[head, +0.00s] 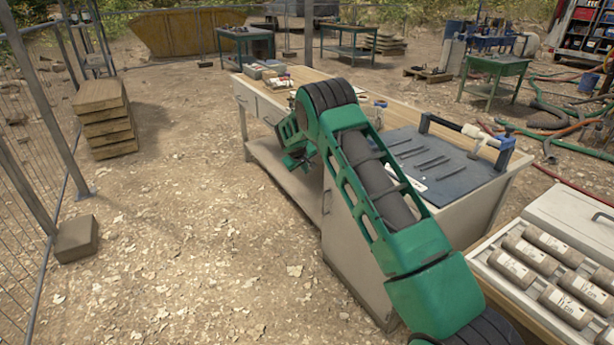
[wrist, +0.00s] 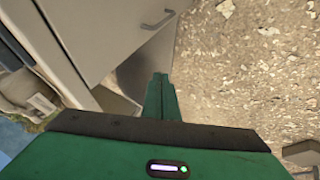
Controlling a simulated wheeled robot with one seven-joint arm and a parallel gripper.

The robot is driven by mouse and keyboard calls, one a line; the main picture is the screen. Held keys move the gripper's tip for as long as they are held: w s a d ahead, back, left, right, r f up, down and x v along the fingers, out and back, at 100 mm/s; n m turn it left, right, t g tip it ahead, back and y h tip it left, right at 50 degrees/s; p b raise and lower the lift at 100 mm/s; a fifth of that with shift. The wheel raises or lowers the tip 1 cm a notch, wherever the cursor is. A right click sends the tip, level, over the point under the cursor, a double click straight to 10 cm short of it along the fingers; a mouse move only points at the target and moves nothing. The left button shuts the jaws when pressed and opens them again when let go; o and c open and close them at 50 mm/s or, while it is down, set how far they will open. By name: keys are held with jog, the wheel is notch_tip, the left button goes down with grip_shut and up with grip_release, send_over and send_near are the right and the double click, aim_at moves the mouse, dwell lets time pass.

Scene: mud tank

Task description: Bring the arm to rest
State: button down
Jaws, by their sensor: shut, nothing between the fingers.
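My green arm reaches from the lower right up to a dark elbow and bends down at the left front of the workbench (head: 247,103). My gripper (head: 293,163) hangs beside the bench's front, partly hidden behind my own arm. In the wrist view my gripper (wrist: 160,76) has its two green fingers together with nothing between them. Below them are the pale bench cabinet (wrist: 98,30) and stony ground. I cannot tell whether the gripper touches the bench.
On the bench lies a dark mat (head: 453,178) with several thin tools. A tray of cylinders (head: 528,255) stands at the lower right. Stacked boards (head: 105,128) and a mesh fence (head: 22,200) are at the left. The ground (head: 200,220) between fence and bench is open.

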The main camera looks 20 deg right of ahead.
jog(key=shift+v, duration=1.35)
jog(key=s+d+r+m+g, duration=0.1)
jog(key=s+d+r+m, duration=0.15)
jog(key=s+r, duration=0.6)
jog(key=s+d+r+m+g+y, duration=0.1)
jog(key=s+d+r, duration=0.35)
jog(key=s, duration=0.75)
jog(key=s+d+r+m+g, duration=0.1)
jog(key=s+d+r+g, duration=0.15)
jog(key=s+r, duration=0.65)
jog(key=s+a+m+y, duration=0.1)
jog(key=s+a, duration=0.1)
jog(key=s, duration=1.1)
jog(key=s+a+f+m+g+y, duration=0.1)
jog(key=s+a, duration=0.2)
jog(key=s, duration=0.9)
jog(key=s+a+f+m+y, duration=0.1)
jog(key=s+a, duration=0.1)
jog(key=s, duration=1.1)
jog(key=shift+s+a+m+g+y, duration=0.3)
jog(key=shift+s+m+g, duration=0.05)
jog(key=shift+f, duration=0.1)
